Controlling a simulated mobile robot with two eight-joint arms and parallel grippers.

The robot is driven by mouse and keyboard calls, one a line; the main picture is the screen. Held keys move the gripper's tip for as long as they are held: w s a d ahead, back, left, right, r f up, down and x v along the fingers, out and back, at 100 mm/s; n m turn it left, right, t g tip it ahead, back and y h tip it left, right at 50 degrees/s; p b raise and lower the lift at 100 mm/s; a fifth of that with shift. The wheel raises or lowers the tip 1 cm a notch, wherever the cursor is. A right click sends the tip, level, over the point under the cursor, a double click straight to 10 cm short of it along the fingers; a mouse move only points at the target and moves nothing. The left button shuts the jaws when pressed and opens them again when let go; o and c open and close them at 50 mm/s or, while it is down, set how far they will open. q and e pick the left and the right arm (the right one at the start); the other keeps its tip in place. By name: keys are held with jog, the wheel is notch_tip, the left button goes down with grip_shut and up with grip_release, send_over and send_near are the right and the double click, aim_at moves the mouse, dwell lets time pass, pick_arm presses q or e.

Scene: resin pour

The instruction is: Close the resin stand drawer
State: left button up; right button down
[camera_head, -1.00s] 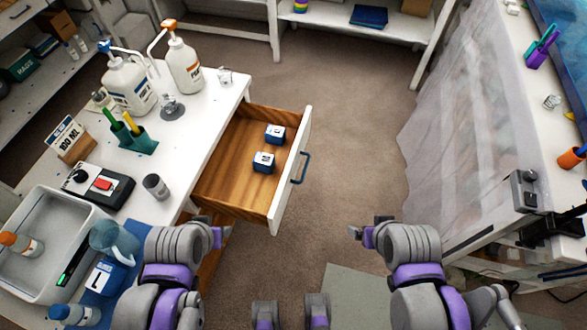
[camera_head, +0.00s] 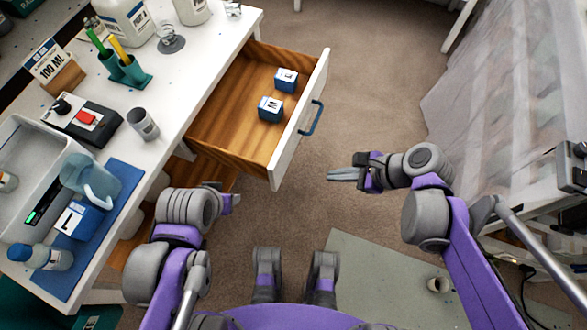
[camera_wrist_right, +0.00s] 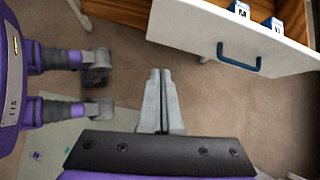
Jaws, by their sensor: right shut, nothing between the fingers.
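The resin stand drawer (camera_head: 230,130) is pulled out from the white stand (camera_head: 175,85). It has a wooden inside and a white front (camera_head: 300,125) with a blue handle (camera_head: 312,118). Two blue-and-white boxes (camera_head: 270,108) (camera_head: 286,79) lie in it. In the right wrist view the drawer front (camera_wrist_right: 215,35) and handle (camera_wrist_right: 238,58) are at the upper right. My right gripper (camera_head: 330,175) is shut and empty, in front of the drawer and below the handle in the head view, apart from it. My left gripper (camera_head: 237,198) is near the drawer's near side; its fingers are too small to judge.
The stand top holds a cup (camera_head: 143,124), a black device with a red button (camera_head: 85,118), a grey tray (camera_head: 40,150) and a jug (camera_head: 88,180) on a blue mat. A curtained table (camera_head: 500,110) stands at the right.

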jog(key=w+m, duration=0.1)
jog(key=m, duration=0.1)
pick_arm(q)
jog(key=shift+w+f+b, duration=0.15)
jog(key=shift+f+b, duration=1.85)
jog(key=shift+f, duration=0.75)
pick_arm(e)
send_near(280, 168)
jog(key=shift+y, duration=0.4)
jog(key=shift+w+a+f, duration=0.25)
jog(key=shift+a+f, duration=0.3)
jog(key=shift+f, duration=0.45)
jog(key=shift+w+a+f, duration=0.3)
jog(key=shift+a+f, duration=0.25)
jog(key=shift+f, duration=0.5)
jog(key=shift+w+a+f, duration=0.25)
jog(key=shift+a+f, duration=0.3)
jog(key=shift+f, duration=0.45)
jog(key=shift+a, duration=0.1)
